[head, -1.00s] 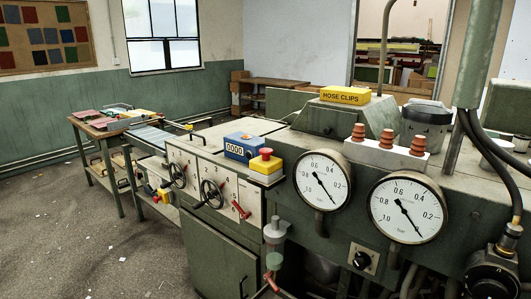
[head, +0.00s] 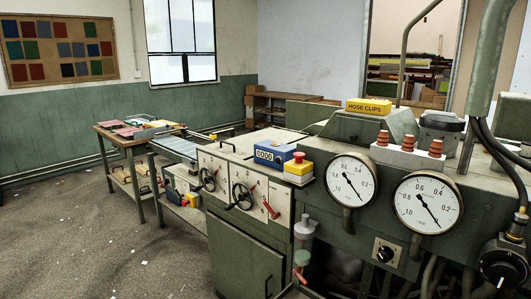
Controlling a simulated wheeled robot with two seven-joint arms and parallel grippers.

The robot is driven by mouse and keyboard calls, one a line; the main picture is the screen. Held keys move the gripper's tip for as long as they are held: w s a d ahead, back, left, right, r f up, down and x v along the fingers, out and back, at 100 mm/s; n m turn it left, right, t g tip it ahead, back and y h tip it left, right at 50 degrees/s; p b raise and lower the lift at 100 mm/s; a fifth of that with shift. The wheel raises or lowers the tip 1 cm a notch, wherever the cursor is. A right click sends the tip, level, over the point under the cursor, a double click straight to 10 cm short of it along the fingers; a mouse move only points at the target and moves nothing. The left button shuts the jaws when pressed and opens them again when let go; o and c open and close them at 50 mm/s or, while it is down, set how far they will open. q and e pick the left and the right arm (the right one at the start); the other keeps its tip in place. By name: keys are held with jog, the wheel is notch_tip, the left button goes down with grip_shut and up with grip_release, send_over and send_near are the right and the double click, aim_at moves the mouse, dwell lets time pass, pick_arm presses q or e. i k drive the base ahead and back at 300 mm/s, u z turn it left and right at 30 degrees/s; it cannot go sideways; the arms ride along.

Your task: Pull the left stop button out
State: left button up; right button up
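A red mushroom button (head: 298,157) sits on top of a yellow and white box (head: 298,169) at the front edge of the grey-green machine, right of the blue counter box. Further left, a small yellow box (head: 193,200) with a small red part (head: 184,203) is fixed low on the front of the feeder end. It is too small to tell whether that red part is a button, or whether it is pressed in or out. Neither of my grippers is in view.
Two handwheels (head: 242,196) and a red-handled lever (head: 270,208) stick out from the machine's front panel. Two round gauges (head: 428,202) are at right. A table (head: 122,141) with boards stands at left. The floor (head: 90,245) at front left is clear apart from scraps.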

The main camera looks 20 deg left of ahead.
aim_at(299, 156)
jog(key=u, duration=0.15)
jog(key=i, duration=0.85)
jog(key=z, duration=0.3)
